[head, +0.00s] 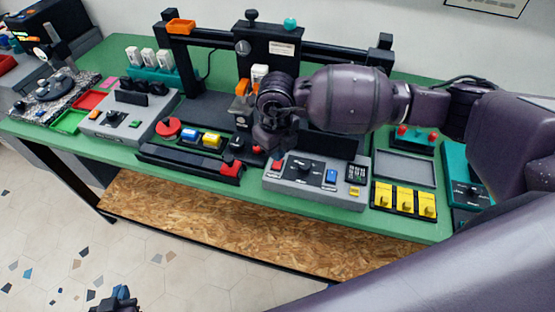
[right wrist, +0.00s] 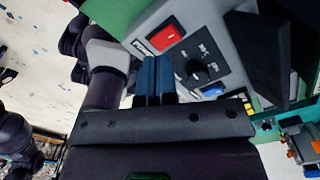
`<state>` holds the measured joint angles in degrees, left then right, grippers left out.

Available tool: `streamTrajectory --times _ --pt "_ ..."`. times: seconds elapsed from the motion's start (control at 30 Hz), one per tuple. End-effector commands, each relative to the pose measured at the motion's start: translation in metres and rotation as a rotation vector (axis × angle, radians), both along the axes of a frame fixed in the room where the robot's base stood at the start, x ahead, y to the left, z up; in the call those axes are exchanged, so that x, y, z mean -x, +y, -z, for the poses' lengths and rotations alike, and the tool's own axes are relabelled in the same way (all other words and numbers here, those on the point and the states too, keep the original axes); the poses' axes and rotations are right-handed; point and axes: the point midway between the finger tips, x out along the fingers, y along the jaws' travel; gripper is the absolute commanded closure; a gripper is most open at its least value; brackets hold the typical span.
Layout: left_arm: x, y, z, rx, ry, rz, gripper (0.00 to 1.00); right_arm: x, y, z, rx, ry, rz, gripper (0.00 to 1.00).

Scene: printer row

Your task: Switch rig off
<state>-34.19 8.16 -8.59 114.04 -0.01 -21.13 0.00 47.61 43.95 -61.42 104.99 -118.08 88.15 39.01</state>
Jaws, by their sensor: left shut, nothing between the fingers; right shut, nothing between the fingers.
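The grey control box (head: 315,195) stands at the front of the green table. It carries a red switch (head: 277,166), a black knob on a dial plate (head: 303,171) and a blue rocker (head: 331,176). My right gripper (head: 272,145) is shut and empty, just above and behind the red switch. In the right wrist view its dark blue fingers (right wrist: 155,72) are together; beyond them show the red switch (right wrist: 166,37), the knob (right wrist: 196,68) and the blue rocker (right wrist: 212,90). No contact can be made out. My left gripper (head: 122,297) is low, away from the table, and shut.
A black printer rig with a crossbar (head: 330,50) stands behind. Left of the box are a red round button (head: 168,127) and a black rail with a red block (head: 231,169). To the right are yellow switches (head: 405,198) and a grey tray (head: 405,167).

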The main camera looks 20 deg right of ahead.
Motion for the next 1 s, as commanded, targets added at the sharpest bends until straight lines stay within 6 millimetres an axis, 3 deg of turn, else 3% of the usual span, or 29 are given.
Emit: streamTrajectory --times 0.5,1.0 --pt "0.004 0.001 -0.02 0.001 0.003 -0.003 1.0 0.0 0.0 -0.034 0.0 -0.001 0.0 1.0" --pt "-0.001 0.0 -0.022 0.001 -0.006 -0.001 1.0 0.0 0.0 -0.035 0.0 0.0 0.0 1.0"
